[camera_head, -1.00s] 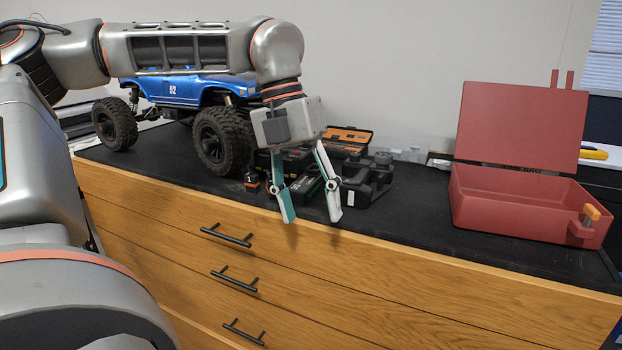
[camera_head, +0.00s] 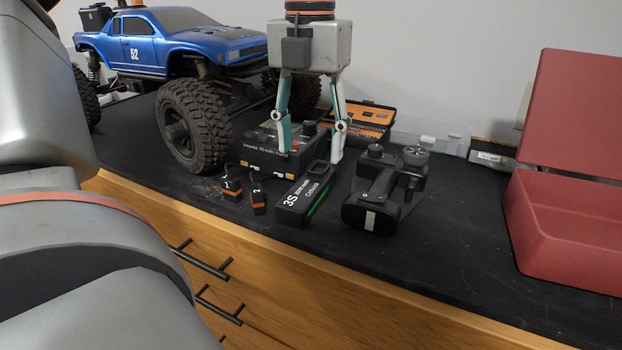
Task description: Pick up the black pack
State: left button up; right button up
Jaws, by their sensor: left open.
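The black pack (camera_head: 299,200) lies on the black bench top in front of the charger. It is a long dark block with "3S" in white and a green stripe along its right side. My left gripper (camera_head: 309,157) points down with its two fingers spread apart and nothing between them. Its fingertips appear above and behind the pack, in front of the black charger (camera_head: 262,160). The height of the fingertips over the bench is hard to tell. My right gripper is not in view.
Two small orange-banded black plugs (camera_head: 231,188) lie left of the pack. A black transmitter (camera_head: 385,190) stands close on its right. The blue crawler (camera_head: 190,45) stands at left, an orange bit case (camera_head: 366,122) behind. An open red box (camera_head: 560,235) is at right.

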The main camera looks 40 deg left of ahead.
aim_at(309, 184)
pick_arm(q)
jog(key=f, duration=0.4)
jog(key=s+f, duration=0.1)
jog(key=f, duration=0.2)
jog(key=shift+d, duration=0.3)
jog(key=shift+w+f, duration=0.1)
jog(key=shift+f, duration=0.3)
jog(key=c, duration=1.4)
